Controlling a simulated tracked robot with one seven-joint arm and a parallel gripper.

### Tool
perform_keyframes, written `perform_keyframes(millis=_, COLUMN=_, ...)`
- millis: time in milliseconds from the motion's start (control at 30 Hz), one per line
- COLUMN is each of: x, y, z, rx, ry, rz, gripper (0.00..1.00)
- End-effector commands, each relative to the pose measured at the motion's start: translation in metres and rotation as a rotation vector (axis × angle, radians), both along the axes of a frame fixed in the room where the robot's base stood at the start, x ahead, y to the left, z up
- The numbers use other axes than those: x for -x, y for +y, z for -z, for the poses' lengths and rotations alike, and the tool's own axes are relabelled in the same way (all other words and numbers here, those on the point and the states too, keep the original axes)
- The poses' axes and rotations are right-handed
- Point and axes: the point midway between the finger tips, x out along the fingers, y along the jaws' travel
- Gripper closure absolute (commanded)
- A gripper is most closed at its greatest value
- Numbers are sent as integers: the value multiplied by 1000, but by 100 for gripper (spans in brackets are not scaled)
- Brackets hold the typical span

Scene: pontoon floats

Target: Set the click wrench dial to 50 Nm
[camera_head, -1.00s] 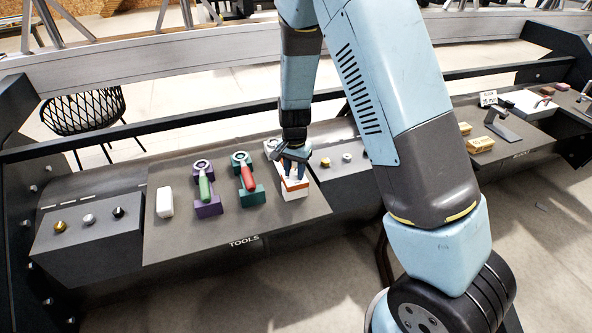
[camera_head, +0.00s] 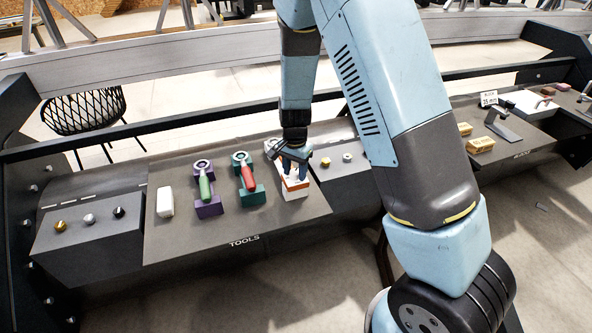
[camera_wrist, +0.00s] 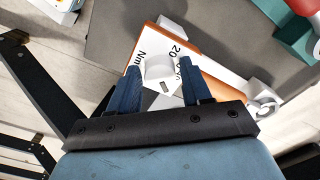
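The click wrench's unit is an orange and white block at the right end of the tools panel (camera_head: 300,193). In the wrist view its white face (camera_wrist: 150,48) shows the printed "20" and "Nm", partly hidden.
A green holder (camera_head: 251,197) with a red-handled tool stands just left, then a purple holder (camera_head: 208,209) with a green-handled tool and a white block (camera_head: 165,202). Small knobs (camera_head: 347,157) sit on the panel to the right.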

Motion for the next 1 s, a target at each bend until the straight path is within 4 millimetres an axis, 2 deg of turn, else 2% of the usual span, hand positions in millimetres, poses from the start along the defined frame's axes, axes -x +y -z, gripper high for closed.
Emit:
perform_keyframes(millis=133, x=0, y=0, z=0, rx=0, ry=0, rz=0, gripper=39)
perform_keyframes(millis=467, x=0, y=0, z=-5, rx=-1, ry=-1, rz=-1, gripper=39)
perform_keyframes(millis=667, x=-1, y=1, z=-33, rx=-2, ry=-4, rz=-1, gripper=39)
perform_keyframes(millis=1000, x=-2, y=1, z=-99, rx=-3, ry=-3, rz=-2, gripper=39)
